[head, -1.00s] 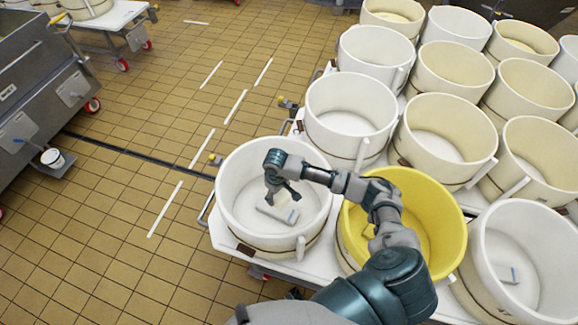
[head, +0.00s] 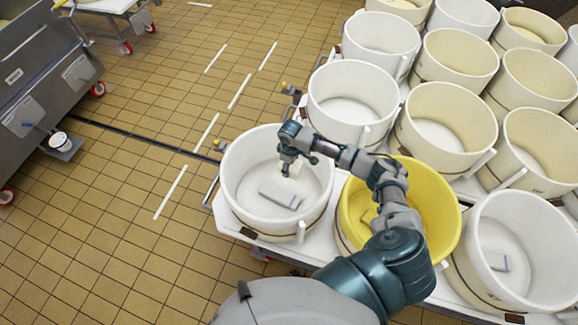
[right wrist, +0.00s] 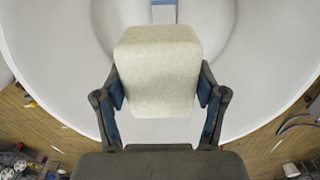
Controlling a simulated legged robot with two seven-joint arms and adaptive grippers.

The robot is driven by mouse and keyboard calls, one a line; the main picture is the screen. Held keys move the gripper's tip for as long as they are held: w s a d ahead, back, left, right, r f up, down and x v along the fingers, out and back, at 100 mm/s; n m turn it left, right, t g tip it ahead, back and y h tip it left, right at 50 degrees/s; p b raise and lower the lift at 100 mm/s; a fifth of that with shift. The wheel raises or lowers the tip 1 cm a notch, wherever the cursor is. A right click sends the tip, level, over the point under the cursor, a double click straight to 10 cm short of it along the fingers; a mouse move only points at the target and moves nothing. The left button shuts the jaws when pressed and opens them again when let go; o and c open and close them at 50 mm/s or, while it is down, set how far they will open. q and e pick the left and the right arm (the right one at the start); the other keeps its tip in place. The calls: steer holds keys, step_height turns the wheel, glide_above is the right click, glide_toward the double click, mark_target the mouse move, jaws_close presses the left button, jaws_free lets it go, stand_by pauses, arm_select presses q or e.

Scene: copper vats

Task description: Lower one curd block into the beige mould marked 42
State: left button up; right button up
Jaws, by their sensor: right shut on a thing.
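My right gripper (head: 289,166) is shut on a cream curd block (right wrist: 157,70), its two fingers pressed against the block's sides. In the head view the block (head: 296,169) is small and partly behind the fingers. It hangs inside the opening of the front-left white mould (head: 232,195), above a grey-white slab with a bluish end (head: 280,196). Several beige moulds stand farther back, such as one behind the yellow mould (head: 440,128) and one to its right (head: 540,150). No number 42 can be read on any of them. My left gripper is not in view.
A yellow mould (head: 440,205) stands beside the white one, partly behind my right arm. A white mould (head: 520,250) at the right holds another small slab (head: 497,262). The moulds stand close together. Open tiled floor (head: 110,220) lies left.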

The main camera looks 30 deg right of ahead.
steer(key=shift+f, duration=0.6)
arm_select(q)
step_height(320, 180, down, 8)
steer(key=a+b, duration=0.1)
steer(key=b, duration=0.6)
arm_select(e)
steer(key=f+b, duration=0.1)
steer(key=f, duration=0.6)
steer(key=f+b, duration=0.1)
steer(key=f, duration=0.6)
steer(key=a+f+b, duration=0.1)
steer(key=f+b, duration=0.1)
steer(key=f, duration=0.5)
steer(key=shift+f, duration=0.35)
steer(key=shift+d+f+b, duration=0.15)
steer(key=shift+f+b, duration=0.15)
steer(key=shift+f, duration=0.25)
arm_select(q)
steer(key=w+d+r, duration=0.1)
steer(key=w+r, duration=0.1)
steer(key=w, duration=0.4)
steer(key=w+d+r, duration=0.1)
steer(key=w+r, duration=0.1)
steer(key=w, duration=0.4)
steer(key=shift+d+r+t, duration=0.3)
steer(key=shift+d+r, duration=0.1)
